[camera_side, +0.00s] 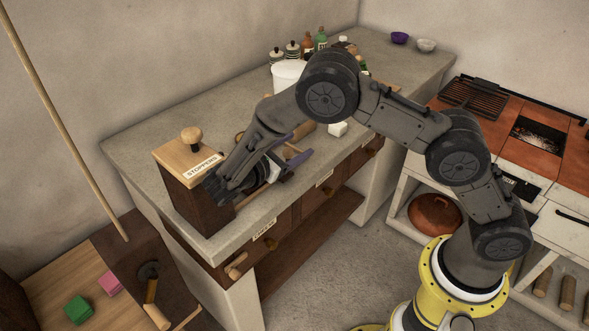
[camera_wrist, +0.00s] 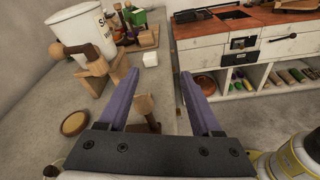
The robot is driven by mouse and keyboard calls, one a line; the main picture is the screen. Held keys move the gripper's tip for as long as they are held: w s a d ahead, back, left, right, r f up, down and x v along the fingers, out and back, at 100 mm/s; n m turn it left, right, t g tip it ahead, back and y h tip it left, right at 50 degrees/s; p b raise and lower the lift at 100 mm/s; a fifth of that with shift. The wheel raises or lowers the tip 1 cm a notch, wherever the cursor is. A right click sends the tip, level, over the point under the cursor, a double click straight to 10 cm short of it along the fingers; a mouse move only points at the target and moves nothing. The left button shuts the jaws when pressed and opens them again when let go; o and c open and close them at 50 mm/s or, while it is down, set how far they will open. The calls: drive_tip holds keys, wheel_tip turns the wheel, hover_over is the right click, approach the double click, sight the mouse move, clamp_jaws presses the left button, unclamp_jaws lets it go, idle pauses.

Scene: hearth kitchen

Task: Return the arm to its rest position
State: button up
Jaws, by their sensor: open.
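My gripper (camera_side: 292,150) hangs above the front edge of the grey stone counter (camera_side: 390,103), right of the dark box labelled STOPPERS (camera_side: 200,165). Its two purple fingers are spread apart. They also frame the gripper's gap in the wrist view (camera_wrist: 158,78), and nothing is clasped between them. A wooden piece (camera_wrist: 144,106) shows beyond the gap in that view; its distance from the fingers is hard to judge. My arm is bent and reaches from the yellow base at the lower right over the counter. Part of the counter is hidden behind it.
A white canister (camera_wrist: 80,32), bottles (camera_side: 307,47) and a small white block (camera_side: 338,129) stand on the counter. Two bowls sit at its far end, including a purple one (camera_side: 400,38). The stove (camera_side: 510,115) is at right. A wooden pole (camera_side: 60,115) leans at left.

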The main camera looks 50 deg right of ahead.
drive_tip(key=s+d+r+m+g+y, duration=0.2)
drive_tip(key=s+d+r+m+y, duration=0.2)
drive_tip(key=s+r, duration=0.25)
drive_tip(key=s+a+r+m+t+y, duration=0.1)
drive_tip(key=s+r+m+t+y, duration=0.1)
drive_tip(key=s, duration=0.4)
drive_tip(key=s+a+r+m+t+y, duration=0.1)
drive_tip(key=s+r+m+t+y, duration=0.1)
drive_tip(key=s+m+y, duration=0.3)
drive_tip(key=s+a+r+m+t+y, duration=0.1)
drive_tip(key=s+m+y, duration=0.3)
drive_tip(key=s, duration=0.5)
drive_tip(key=shift+s+r+t+y, duration=0.25)
drive_tip(key=shift+r+t+y, duration=0.15)
drive_tip(key=shift+r+t, duration=0.5)
